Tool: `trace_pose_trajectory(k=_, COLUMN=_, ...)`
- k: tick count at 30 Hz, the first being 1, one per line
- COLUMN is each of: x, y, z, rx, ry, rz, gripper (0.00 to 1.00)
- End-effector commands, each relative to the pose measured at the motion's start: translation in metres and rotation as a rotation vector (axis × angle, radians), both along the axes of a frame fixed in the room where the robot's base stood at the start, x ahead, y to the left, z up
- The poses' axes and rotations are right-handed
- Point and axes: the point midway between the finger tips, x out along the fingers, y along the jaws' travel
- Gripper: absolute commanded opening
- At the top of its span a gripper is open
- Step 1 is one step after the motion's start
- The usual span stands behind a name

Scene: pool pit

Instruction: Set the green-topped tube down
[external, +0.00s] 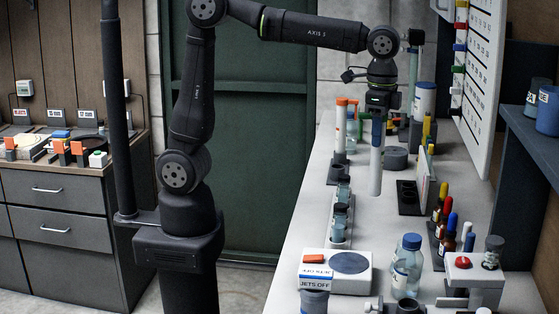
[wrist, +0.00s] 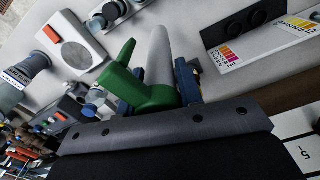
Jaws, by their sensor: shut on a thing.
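My gripper (external: 377,132) is shut on the green-topped tube (external: 376,173), which hangs upright below the fingers over the white counter (external: 310,211). In the wrist view my gripper (wrist: 163,92) has its blue fingers on both sides of the tube's green top (wrist: 146,94), and the pale tube body (wrist: 159,54) runs away from the camera. I cannot tell whether the tube's lower end touches the counter. A dark block with round holes (external: 408,195) stands just right of the tube; it also shows in the wrist view (wrist: 243,27).
A rack with several small jars (external: 340,219) stands left of the tube, with an orange-capped tube (external: 341,130) behind. A colour chart card (external: 424,181) and several capped bottles (external: 447,229) are on the right.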

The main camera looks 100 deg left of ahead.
Motion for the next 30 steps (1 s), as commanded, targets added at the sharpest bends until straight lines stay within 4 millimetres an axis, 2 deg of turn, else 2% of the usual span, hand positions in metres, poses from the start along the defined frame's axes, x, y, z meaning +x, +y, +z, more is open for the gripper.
trace_pose_trajectory(k=3, x=-0.025, y=-0.014, z=0.012, rx=-0.001, ry=-0.003, rz=-0.105, gripper=0.0)
trace_pose_trajectory(k=6, x=-0.039, y=-0.021, z=0.017, rx=0.0, ry=-0.001, rz=-0.169, gripper=0.0)
trace_pose_trajectory(k=11, x=-0.045, y=-0.019, z=0.015, rx=0.0, ry=0.002, rz=-0.211, gripper=0.0)
trace_pose_trajectory(k=24, x=-0.005, y=0.063, z=-0.04, rx=-0.001, ry=0.003, rz=-0.21, gripper=0.0)
trace_pose_trajectory(k=30, x=0.003, y=0.079, z=-0.05, rx=-0.001, ry=0.0, rz=-0.213, gripper=0.0)
